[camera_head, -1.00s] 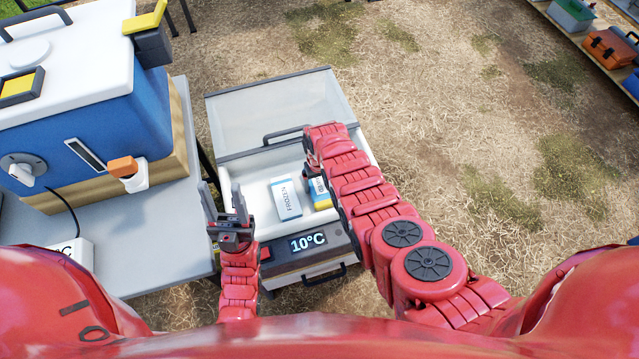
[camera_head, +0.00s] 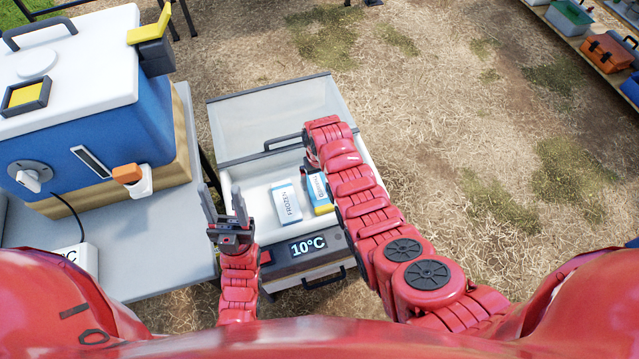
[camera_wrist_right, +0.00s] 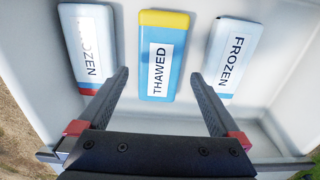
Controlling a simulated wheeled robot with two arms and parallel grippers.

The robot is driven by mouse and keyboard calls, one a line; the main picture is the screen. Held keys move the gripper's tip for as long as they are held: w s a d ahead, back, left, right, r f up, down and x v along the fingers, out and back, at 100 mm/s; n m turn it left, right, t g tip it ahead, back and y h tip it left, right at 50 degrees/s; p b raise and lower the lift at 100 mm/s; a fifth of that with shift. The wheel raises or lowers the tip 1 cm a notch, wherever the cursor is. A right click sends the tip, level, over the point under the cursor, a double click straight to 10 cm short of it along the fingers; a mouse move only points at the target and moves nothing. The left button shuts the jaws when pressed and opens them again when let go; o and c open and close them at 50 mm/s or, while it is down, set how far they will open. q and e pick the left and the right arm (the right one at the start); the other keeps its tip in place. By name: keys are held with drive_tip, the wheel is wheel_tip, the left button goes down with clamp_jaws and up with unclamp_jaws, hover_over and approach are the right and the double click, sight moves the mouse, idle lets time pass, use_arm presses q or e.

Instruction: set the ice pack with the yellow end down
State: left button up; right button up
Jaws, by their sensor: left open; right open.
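The ice pack with the yellow end (camera_head: 318,190) lies in the open white cooler box, its yellow end toward the display side. In the right wrist view this pack (camera_wrist_right: 161,52) reads THAWED, with its yellow end at the top. My right gripper (camera_wrist_right: 159,76) is open and empty, its fingers spread to either side of the pack's lower end, apparently not touching it. In the head view my right arm partly covers the pack. My left gripper (camera_head: 222,198) is open and empty, beside the cooler box's left wall.
A FROZEN pack (camera_head: 286,202) lies beside it; another FROZEN pack (camera_wrist_right: 91,45) with a red end shows in the wrist view. The cooler box (camera_head: 258,197) has a raised lid (camera_head: 275,115) and a 10°C display (camera_head: 308,245). A blue-and-white machine (camera_head: 75,130) stands left.

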sight(319, 191)
wheel_tip(319, 191, up, 7)
drive_tip(key=shift+f, duration=0.2)
idle(0.6)
